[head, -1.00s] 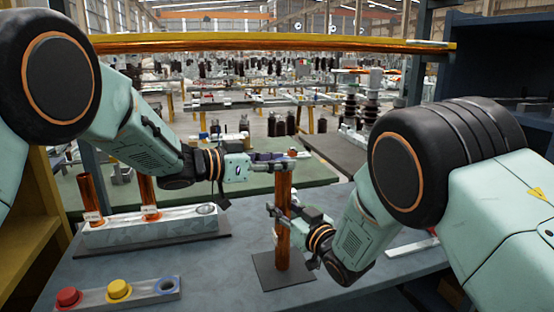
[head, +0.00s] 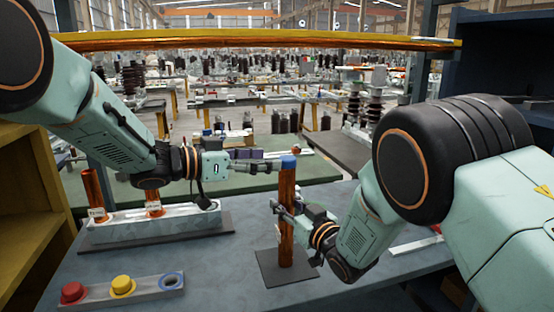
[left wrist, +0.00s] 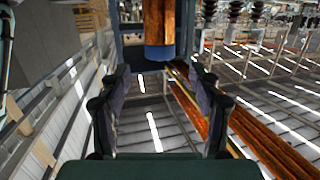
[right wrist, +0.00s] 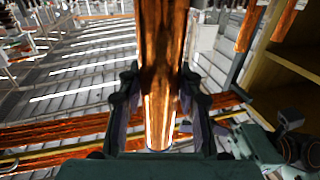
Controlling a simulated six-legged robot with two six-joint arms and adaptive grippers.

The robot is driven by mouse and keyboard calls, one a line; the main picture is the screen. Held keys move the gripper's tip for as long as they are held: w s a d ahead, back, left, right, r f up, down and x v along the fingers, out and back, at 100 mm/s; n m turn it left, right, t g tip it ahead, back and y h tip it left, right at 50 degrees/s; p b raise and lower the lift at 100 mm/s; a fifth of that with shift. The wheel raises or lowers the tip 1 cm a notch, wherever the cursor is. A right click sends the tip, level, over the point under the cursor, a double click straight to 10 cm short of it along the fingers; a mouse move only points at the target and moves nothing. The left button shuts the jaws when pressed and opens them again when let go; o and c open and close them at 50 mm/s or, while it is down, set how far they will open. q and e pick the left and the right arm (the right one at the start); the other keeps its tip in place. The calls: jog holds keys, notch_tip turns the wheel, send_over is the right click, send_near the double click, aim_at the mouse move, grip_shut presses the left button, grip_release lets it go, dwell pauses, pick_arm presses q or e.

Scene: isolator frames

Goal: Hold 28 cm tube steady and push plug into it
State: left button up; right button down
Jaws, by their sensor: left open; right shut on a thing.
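The copper-brown tube (head: 287,225) stands upright on a dark square plate (head: 268,277). A blue plug (head: 288,161) sits at its top end; how deep it is seated I cannot tell. The plug also shows in the left wrist view (left wrist: 160,52), at the tube's end. My left gripper (head: 276,166) is open and empty, just left of the plug, with its fingers pointing at it. My right gripper (head: 286,211) is shut on the tube around its middle. The right wrist view shows the tube (right wrist: 159,75) between the fingers, which hide its sides.
A tray (head: 95,302) at front left holds a red plug (head: 73,292), a yellow plug (head: 122,286) and an empty blue-ringed hole (head: 172,281). A grey rack (head: 120,233) behind it holds two shorter copper tubes (head: 154,198). The table between rack and tube is clear.

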jog(key=shift+f, duration=0.15)
pick_arm(q)
jog(key=v, duration=0.7)
pick_arm(e)
jog(key=c, duration=0.8)
grip_release()
